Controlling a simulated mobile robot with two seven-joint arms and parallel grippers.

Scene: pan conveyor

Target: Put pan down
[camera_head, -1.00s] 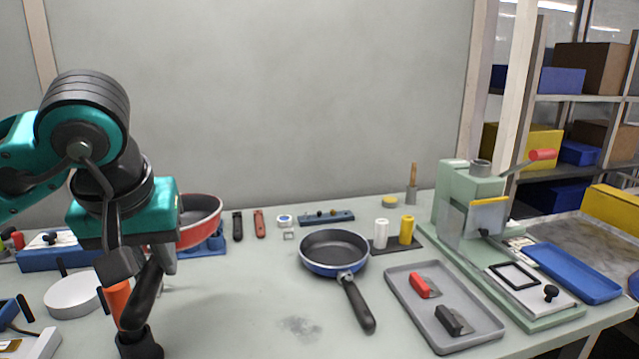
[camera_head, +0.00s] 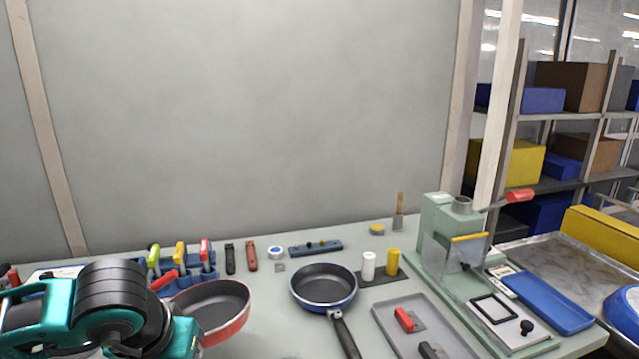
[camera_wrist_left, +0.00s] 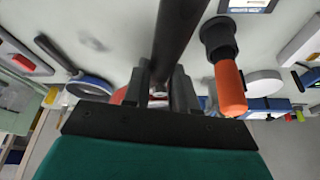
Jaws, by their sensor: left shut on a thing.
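A red pan (camera_head: 222,318) with a grey inside is at the lower left of the head view, partly hidden behind my left arm. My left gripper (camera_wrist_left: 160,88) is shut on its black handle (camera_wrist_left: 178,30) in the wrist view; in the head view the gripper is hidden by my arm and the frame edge. The pan looks roughly level; I cannot tell whether it touches the table. A second pan, blue with a black handle (camera_head: 323,284), lies flat on the table to its right. My right gripper is not in view.
Behind the red pan is a blue rack (camera_head: 206,282) with coloured handles. A grey tray (camera_head: 385,322) with red and black blocks and a green press (camera_head: 437,225) stand at right. An orange-handled tool (camera_wrist_left: 230,88) is near the gripper. Some table between the pans is clear.

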